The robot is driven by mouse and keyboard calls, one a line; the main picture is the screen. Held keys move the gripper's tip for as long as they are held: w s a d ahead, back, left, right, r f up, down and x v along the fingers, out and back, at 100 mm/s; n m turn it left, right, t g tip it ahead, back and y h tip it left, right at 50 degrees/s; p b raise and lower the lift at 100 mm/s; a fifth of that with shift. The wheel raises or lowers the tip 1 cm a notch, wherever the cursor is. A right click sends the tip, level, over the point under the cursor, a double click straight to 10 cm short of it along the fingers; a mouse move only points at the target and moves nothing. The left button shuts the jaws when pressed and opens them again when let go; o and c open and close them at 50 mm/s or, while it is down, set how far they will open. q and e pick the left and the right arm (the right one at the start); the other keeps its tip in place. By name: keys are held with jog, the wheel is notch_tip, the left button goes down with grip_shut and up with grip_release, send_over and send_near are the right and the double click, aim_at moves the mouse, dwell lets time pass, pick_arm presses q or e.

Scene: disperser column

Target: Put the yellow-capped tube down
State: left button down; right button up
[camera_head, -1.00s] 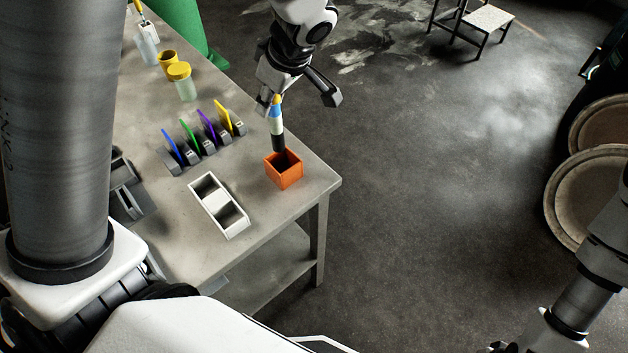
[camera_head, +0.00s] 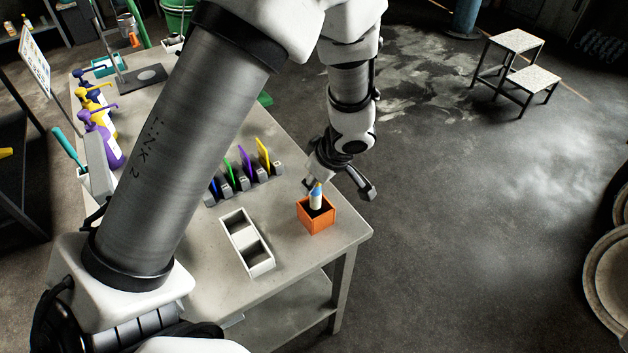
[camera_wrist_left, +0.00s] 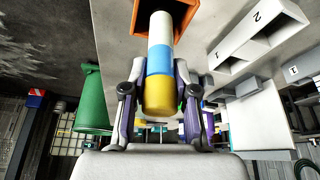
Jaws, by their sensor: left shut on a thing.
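The tube (camera_head: 316,200) has a yellow cap, a blue band and a white body. My left gripper (camera_head: 317,187) is shut on it near the capped end. The tube stands roughly upright with its lower part inside the open orange box (camera_head: 318,222) near the table corner; the box hides its bottom end. In the left wrist view, the tube (camera_wrist_left: 160,35) lies between the two fingers (camera_wrist_left: 160,90) and its far end enters the orange box (camera_wrist_left: 140,22). I cannot tell whether it touches the box floor. My right gripper is out of view.
A white two-compartment holder (camera_head: 247,243) stands left of the orange box on the grey table (camera_head: 290,255). Its compartments show numbers in the wrist view (camera_wrist_left: 248,35). A rack with coloured cards (camera_head: 245,180) is behind it. The table edge is close on the box's right.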

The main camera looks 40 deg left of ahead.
pick_arm(q)
jog(key=c, duration=0.9)
grip_release()
jog(key=shift+r, duration=0.1)
jog(key=p+v, duration=0.2)
jog(key=v, duration=1)
jog(key=shift+r, duration=0.1)
